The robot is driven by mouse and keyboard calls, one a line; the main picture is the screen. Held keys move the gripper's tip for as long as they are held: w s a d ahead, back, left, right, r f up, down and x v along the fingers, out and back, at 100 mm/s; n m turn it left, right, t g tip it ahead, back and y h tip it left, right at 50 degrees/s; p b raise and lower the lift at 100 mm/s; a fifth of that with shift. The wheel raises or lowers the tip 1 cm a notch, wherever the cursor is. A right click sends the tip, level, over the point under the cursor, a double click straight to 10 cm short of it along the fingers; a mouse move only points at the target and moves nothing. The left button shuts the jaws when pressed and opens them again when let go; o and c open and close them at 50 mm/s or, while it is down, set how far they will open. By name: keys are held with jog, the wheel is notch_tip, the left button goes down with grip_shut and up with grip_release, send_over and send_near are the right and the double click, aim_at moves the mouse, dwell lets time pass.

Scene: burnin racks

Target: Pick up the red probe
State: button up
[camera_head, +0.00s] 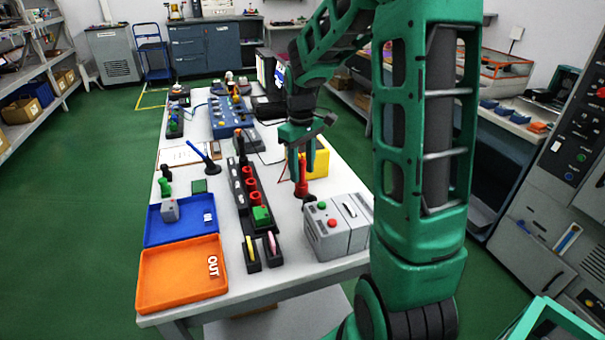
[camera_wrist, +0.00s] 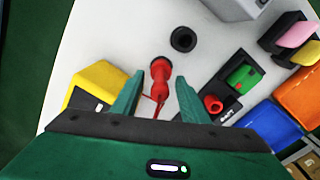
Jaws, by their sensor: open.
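The red probe (camera_head: 301,180) stands on the white table next to the yellow device, and a thin red lead shows by it. In the wrist view the red probe (camera_wrist: 160,72) lies between and just beyond the two green fingers of my gripper (camera_wrist: 156,95). The fingers are apart and a gap shows on each side of the probe. In the head view my gripper (camera_head: 297,160) points down over the probe, and its fingers partly hide the probe's upper part.
A grey box with buttons (camera_head: 333,226) stands close by at the front right. A yellow device (camera_head: 318,163) is behind the probe. A black rack (camera_head: 240,203) with red and green parts is to the left. Blue (camera_head: 181,232) and orange (camera_head: 180,283) trays lie further left.

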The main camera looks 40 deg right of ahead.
jog(key=shift+f, duration=0.55)
grip_shut()
jog(key=shift+r, duration=0.1)
